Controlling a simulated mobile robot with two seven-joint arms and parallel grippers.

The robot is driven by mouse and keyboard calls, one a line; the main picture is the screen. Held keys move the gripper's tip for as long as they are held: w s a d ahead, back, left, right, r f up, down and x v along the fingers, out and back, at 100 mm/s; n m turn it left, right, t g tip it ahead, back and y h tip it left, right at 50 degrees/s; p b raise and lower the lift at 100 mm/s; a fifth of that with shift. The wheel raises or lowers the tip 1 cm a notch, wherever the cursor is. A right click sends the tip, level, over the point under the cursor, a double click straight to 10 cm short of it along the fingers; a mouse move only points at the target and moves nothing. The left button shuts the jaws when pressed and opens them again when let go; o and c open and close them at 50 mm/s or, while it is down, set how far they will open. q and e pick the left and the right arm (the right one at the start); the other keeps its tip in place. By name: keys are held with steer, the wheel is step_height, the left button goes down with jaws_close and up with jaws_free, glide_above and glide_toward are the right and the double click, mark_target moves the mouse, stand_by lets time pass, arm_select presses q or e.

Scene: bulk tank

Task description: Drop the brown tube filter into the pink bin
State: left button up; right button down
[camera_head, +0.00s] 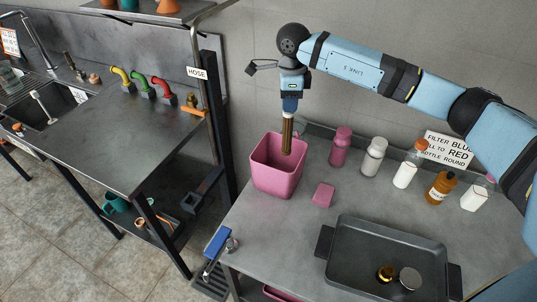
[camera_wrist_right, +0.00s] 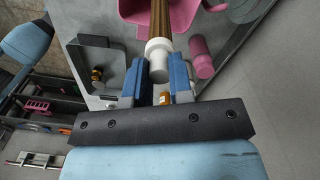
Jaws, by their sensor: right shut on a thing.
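The brown tube filter (camera_head: 287,136) hangs upright from my right gripper (camera_head: 289,103), with its lower end at or just inside the mouth of the pink bin (camera_head: 276,180). The bin stands at the back left of the grey table. In the right wrist view, the blue jaws (camera_wrist_right: 160,82) are shut on the white end cap (camera_wrist_right: 158,58) of the filter, and its brown body (camera_wrist_right: 160,18) points toward the pink bin (camera_wrist_right: 183,12). I cannot tell the filter's exact depth in the bin. My left gripper is not in view.
Several bottles, including a pink one (camera_head: 340,147) and an amber one (camera_head: 441,187), stand along the back. A pink block (camera_head: 324,194) lies beside the bin. A dark tray (camera_head: 362,235) holds small round parts. A steel sink bench (camera_head: 110,135) is at left.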

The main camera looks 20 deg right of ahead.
mark_target(288, 123)
steer(key=shift+w+f, duration=0.25)
steer(key=shift+f, duration=0.65)
steer(key=shift+s+f+b, duration=0.1)
steer(key=shift+f+b, duration=0.2)
steer(key=shift+f, duration=0.1)
steer(key=shift+s+f, duration=0.1)
steer(key=shift+f, duration=0.3)
steer(key=shift+f+b, duration=1)
steer(key=shift+f, duration=1.15)
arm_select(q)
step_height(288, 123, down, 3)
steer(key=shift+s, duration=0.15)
arm_select(e)
steer(key=c, duration=0.9)
jaws_free()
steer(key=shift+c, duration=0.2)
steer(key=shift+r, duration=0.1)
